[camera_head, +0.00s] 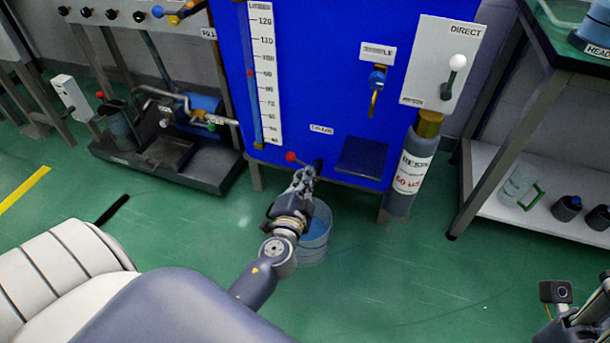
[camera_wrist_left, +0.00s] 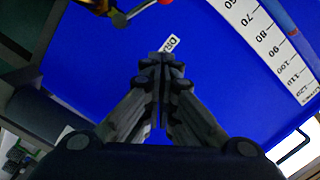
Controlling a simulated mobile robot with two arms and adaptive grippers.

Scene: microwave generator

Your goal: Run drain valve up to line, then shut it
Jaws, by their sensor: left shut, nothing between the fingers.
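The drain valve's red-tipped lever (camera_head: 290,157) sticks out low on the front of the blue tank (camera_head: 330,90), under a small label (camera_head: 321,129). My left gripper (camera_head: 303,176) is just below and in front of the valve, shut and empty. In the left wrist view the shut fingers (camera_wrist_left: 160,62) point at the blue panel, close to the DRAIN label (camera_wrist_left: 171,42). The valve lever (camera_wrist_left: 141,10) is above and left of the fingertips, apart from them. The white litre scale (camera_head: 262,75) has a sight tube with a small red mark (camera_head: 250,72). The liquid level is unclear.
A bucket (camera_head: 317,242) stands beneath the valve, partly behind my left gripper. A resin cylinder (camera_head: 410,175) stands at the tank's right. A pump (camera_head: 195,115) on a dark tray is to the left. My right gripper (camera_head: 578,312) shows partly at bottom right.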

